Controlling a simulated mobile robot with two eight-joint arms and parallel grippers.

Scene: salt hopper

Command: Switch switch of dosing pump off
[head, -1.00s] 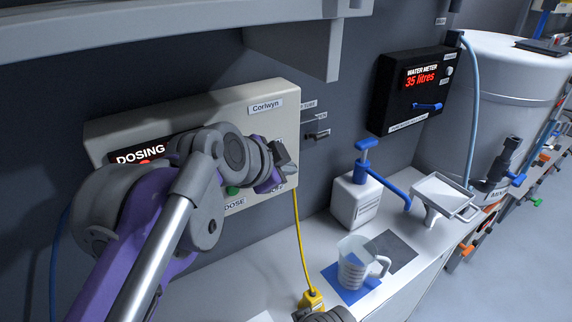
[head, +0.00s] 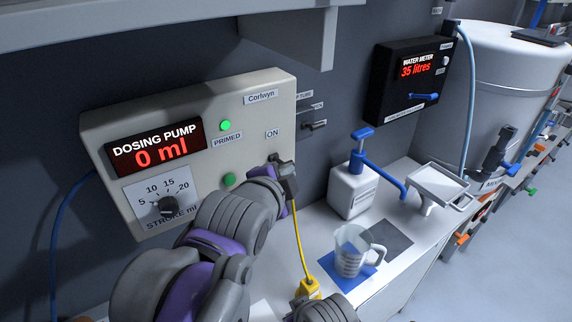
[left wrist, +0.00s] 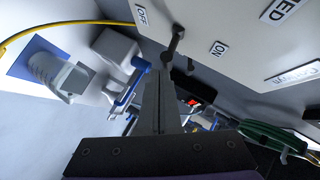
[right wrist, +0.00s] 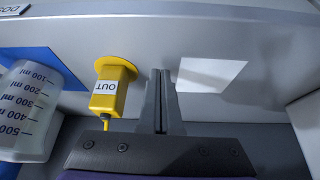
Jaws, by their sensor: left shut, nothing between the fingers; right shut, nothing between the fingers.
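The dosing pump panel (head: 110,120) is a beige box on the wall with a red "0 ml" display. Its switch (left wrist: 177,40) is a dark toggle lever between the OFF and ON labels in the left wrist view. My left gripper (left wrist: 162,76) is shut and empty. Its tips are close to the lever; I cannot tell whether they touch. In the head view my left gripper (head: 287,180) is at the panel's lower right corner, below the ON label, and hides the OFF label. My right gripper (right wrist: 163,76) is shut and empty, low beside the yellow OUT plug (right wrist: 111,90).
A green lamp (head: 225,126) glows by PRIMED, with a green button (head: 229,179) below it. A measuring jug (head: 352,255) stands on a blue mat. A pump bottle (head: 353,192) and a white funnel tray (head: 440,180) stand further right. A yellow cable (head: 299,240) hangs below the panel.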

